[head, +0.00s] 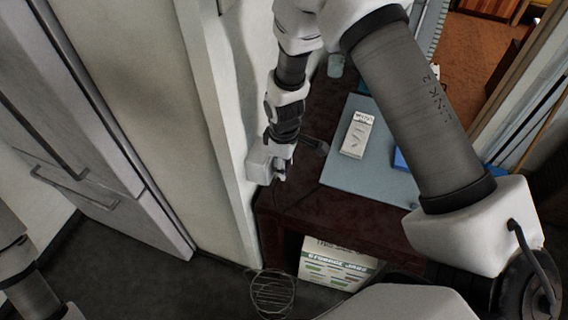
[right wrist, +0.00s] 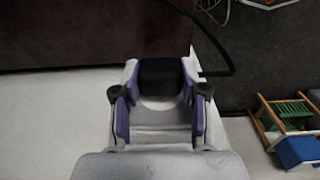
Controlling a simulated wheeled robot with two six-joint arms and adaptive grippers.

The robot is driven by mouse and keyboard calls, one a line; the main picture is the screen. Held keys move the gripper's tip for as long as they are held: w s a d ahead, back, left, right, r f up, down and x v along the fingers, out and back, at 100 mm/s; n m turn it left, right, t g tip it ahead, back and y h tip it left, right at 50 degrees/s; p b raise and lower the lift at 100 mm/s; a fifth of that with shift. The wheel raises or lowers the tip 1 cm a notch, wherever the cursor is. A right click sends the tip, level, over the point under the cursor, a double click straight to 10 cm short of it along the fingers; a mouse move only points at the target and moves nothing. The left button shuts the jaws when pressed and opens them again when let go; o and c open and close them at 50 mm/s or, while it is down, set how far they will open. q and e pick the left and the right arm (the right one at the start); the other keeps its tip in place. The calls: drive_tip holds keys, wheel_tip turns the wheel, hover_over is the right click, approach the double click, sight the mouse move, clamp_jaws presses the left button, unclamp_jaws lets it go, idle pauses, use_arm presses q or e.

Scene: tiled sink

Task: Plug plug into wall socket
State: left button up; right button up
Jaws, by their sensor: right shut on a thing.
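In the head view my right gripper (head: 280,174) points down beside the edge of the pale wall, above the left end of the dark cabinet. In the right wrist view its purple-padded fingers (right wrist: 160,108) are shut on a dark plug (right wrist: 160,76), which sits between the fingertips. A black cord runs off to the right of it. In the head view the plug is too small and hidden to make out. I cannot make out the wall socket for certain in either view. Of my left arm only a part shows at the lower left; its gripper is out of view.
A dark brown cabinet (head: 290,208) bears a grey-blue mat (head: 338,172) with a white box (head: 357,134) on it. A storage jars box (head: 336,262) stands below, near a wire basket (head: 272,293). A steel fridge (head: 100,130) is at the left. Dark floor lies between.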

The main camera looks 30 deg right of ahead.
drive_tip(key=shift+p, duration=0.6)
idle(1.1)
drive_tip(key=shift+w+a, duration=0.25)
drive_tip(key=shift+w, duration=0.1)
idle(0.4)
drive_tip(key=o, duration=1.1)
drive_tip(key=shift+o, duration=0.2)
wheel_tip(320, 180, up, 12)
